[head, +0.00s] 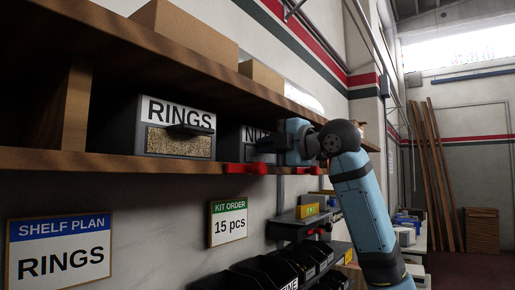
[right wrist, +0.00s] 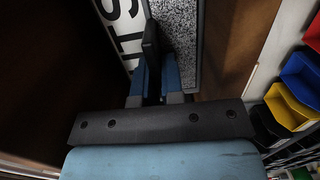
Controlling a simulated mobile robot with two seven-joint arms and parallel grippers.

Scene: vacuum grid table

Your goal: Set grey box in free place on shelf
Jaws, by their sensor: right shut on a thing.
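A grey box labelled NUTS (head: 229,138) stands on the wooden shelf (head: 190,162), its right part hidden behind my right gripper (head: 268,145). In the right wrist view the box front (right wrist: 184,30) shows its speckled window and dark handle, with the fingers (right wrist: 154,80) shut on that handle. Left of it in the head view, a grey box labelled RINGS (head: 178,112) stands on the same shelf. My left gripper is not in view.
A wooden upright (head: 75,105) divides the shelf left of the RINGS box, with a gap between. Red clips (head: 245,168) sit on the shelf edge. A SHELF PLAN sign (head: 60,250) reads RINGS; a KIT ORDER sign (head: 228,221) reads 15 pcs. Black bins (head: 262,274) stand below.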

